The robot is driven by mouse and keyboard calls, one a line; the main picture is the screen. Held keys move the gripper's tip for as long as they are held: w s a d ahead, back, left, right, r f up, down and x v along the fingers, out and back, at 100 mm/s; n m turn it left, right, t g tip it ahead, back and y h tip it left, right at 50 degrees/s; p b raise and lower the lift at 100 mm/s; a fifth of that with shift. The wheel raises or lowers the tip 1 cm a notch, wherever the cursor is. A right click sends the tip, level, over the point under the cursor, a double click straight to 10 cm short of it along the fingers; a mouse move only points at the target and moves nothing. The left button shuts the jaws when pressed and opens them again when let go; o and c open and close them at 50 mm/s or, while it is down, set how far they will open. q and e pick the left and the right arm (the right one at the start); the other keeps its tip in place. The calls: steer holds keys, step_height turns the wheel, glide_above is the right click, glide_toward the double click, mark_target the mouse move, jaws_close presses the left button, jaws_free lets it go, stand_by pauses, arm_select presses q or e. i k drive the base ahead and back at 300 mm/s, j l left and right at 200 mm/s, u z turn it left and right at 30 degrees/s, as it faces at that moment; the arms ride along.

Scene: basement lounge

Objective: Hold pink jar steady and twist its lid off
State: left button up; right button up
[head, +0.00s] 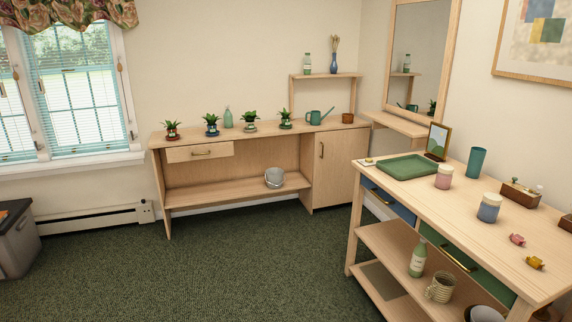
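The pink jar (443,178) stands upright on the wooden table (400,199) at the right, just right of a green tray. It has a pale lid (445,168) on top. A similar blue jar (488,209) with a pale lid stands nearer on the same table. Neither of my grippers is in the head view, and nothing touches the pink jar.
The table also holds a green tray (401,168), a picture frame (437,141), a teal cup (475,163), a wooden box (520,194) and small wrapped pieces (517,240). A bottle (418,260) and mug (441,287) stand below. Open carpet (240,270) lies left of it.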

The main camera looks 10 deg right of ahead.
mark_target(442, 181)
steer(key=i+z, duration=0.3)
steer(key=i, duration=0.2)
steer(key=i+z, duration=0.35)
steer(key=i, duration=0.15)
steer(key=i+j+z, duration=0.3)
steer(key=i, duration=0.15)
steer(key=i+j+z, duration=0.15)
steer(key=i+z, duration=0.25)
steer(key=i+j+z, duration=0.8)
steer(key=k+l, duration=0.05)
steer(key=l, duration=0.05)
